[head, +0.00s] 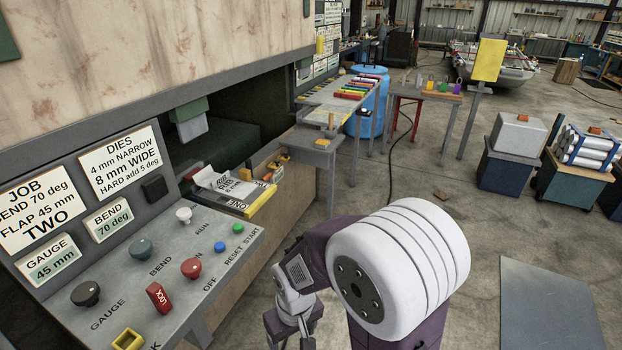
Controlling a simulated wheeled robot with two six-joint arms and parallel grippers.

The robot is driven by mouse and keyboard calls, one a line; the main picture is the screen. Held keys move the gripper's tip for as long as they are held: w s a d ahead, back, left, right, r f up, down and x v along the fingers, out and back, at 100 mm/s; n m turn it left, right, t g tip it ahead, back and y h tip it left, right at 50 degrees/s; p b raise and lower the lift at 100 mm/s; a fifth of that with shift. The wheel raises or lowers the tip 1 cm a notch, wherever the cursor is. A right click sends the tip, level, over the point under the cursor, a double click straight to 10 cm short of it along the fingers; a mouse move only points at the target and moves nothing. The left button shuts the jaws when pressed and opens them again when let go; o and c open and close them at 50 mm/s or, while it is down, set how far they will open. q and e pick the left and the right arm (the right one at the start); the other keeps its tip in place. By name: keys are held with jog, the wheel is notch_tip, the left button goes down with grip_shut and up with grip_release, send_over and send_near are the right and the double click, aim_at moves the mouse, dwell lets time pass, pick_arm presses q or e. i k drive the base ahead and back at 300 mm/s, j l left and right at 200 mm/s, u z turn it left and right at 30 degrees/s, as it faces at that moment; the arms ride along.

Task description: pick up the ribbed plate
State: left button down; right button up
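I cannot make out a plate with clear ribs in the head view. A flat grey sheet (548,312) lies on the floor at the lower right; its top looks smooth from here. My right gripper (291,328) hangs low at the bottom centre, just right of the control panel, partly cut off by the picture's edge. It is apart from the sheet, and nothing shows between its fingers. Whether it is open or shut is unclear. My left gripper is out of view.
A sloping control panel (150,275) with knobs, buttons and job signs fills the lower left. Behind it lie yellow-edged, labelled blocks (240,190). A grey stand (322,146) and a blue barrel (366,118) stand beyond. Dark cabinets (508,168) stand right. The floor between is mostly clear, with a cable.

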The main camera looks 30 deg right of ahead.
aim_at(224, 184)
jog(key=z, duration=0.5)
jog(key=i+l+u, duration=0.25)
jog(key=i+l, duration=0.4)
jog(key=i+l+u, duration=0.1)
jog(key=l, duration=0.25)
jog(key=i+l, duration=0.3)
jog(key=i+l+u, duration=0.15)
jog(key=l, duration=0.25)
jog(key=i+l+u, duration=0.1)
jog(key=i+l, duration=0.3)
jog(key=l, duration=0.35)
jog(key=i+l+u, duration=0.1)
jog(key=i+u, duration=0.3)
jog(key=i, duration=0.65)
